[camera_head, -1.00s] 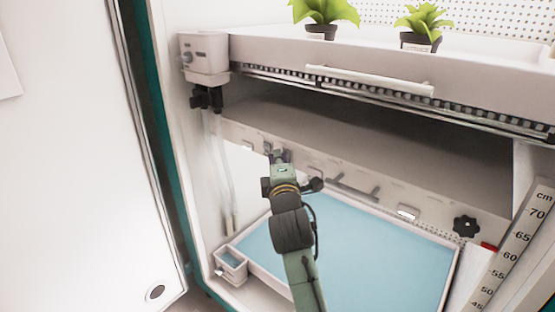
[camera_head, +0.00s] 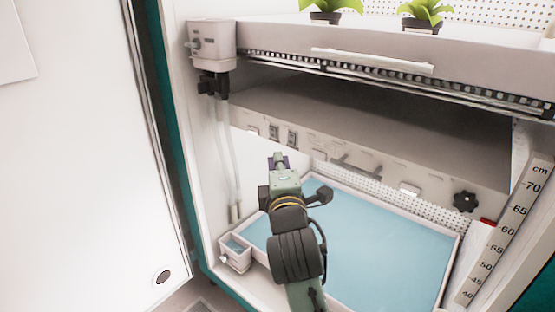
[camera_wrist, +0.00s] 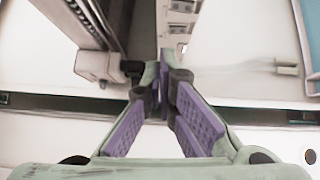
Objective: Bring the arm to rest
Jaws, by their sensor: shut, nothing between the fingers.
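My gripper (camera_head: 279,161) is in front of the growth chamber's lower bay, above the blue tray floor, with the arm reaching up from the bottom of the head view. In the wrist view my gripper (camera_wrist: 164,68) shows its purple-padded fingers meeting at the tips, with nothing between them. It touches nothing that I can see. The back panel (camera_head: 330,160) with switches and hooks lies beyond it in the head view.
An upper shelf (camera_head: 370,52) with potted plants (camera_head: 326,14) overhangs the bay. A blue-floored tray (camera_head: 375,245) lies below. A small box (camera_head: 235,256) sits at its left corner, a ruler (camera_head: 508,232) at right. The open door (camera_head: 80,150) stands left.

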